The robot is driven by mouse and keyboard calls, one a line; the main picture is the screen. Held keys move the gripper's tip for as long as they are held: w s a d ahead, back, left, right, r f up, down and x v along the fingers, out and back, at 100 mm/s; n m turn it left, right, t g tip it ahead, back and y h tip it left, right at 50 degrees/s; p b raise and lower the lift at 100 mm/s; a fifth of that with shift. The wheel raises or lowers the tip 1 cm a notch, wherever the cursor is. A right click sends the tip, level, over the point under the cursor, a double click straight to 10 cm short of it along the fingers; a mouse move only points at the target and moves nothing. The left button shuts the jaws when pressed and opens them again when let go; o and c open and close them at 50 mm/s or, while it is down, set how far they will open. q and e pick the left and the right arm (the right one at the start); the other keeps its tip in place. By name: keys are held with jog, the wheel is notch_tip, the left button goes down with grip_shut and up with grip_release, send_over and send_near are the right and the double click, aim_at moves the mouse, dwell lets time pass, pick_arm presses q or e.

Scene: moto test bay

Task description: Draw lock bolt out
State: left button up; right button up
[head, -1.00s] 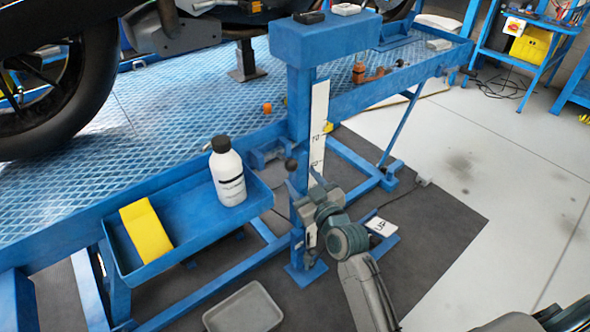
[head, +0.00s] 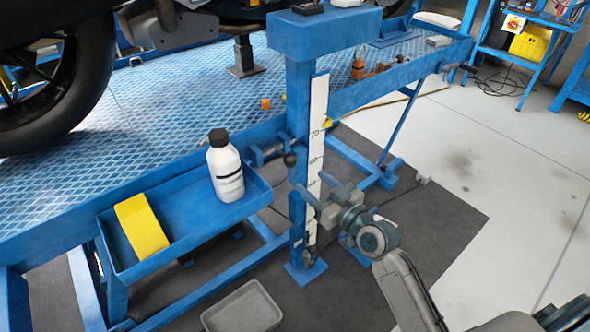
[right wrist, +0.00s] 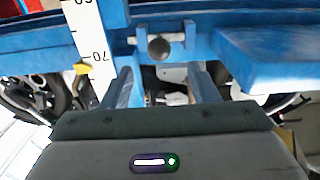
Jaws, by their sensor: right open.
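The lock bolt shows by its dark ball knob (head: 290,160) at the blue lift post (head: 299,110), level with a blue bracket (head: 262,152). In the right wrist view the knob (right wrist: 159,47) stands in front of a blue cross-piece, beyond the fingertips and roughly centred between them. My right gripper (head: 322,192) is open and empty, below and to the right of the knob in the head view. Its two fingers (right wrist: 160,72) are apart in the right wrist view and do not touch the knob. My left gripper is not in view.
A white height scale (head: 317,130) with a yellow pointer (head: 328,123) runs down the post. A blue side tray (head: 190,222) holds a white bottle (head: 224,167) and a yellow block (head: 142,226). A grey bin (head: 243,308) stands on the floor.

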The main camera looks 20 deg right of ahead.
aim_at(291, 161)
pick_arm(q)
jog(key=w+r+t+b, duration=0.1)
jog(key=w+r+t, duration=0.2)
pick_arm(e)
jog(key=w+a+y, duration=0.1)
jog(key=w, duration=0.2)
jog(key=w+a+g+y, duration=0.1)
jog(key=w, duration=0.2)
jog(key=w+a+y, duration=0.1)
jog(key=w, duration=0.2)
jog(key=shift+w+a+r+g, duration=0.1)
jog(key=shift+w+r+g, duration=0.2)
jog(key=shift+w+r, duration=0.1)
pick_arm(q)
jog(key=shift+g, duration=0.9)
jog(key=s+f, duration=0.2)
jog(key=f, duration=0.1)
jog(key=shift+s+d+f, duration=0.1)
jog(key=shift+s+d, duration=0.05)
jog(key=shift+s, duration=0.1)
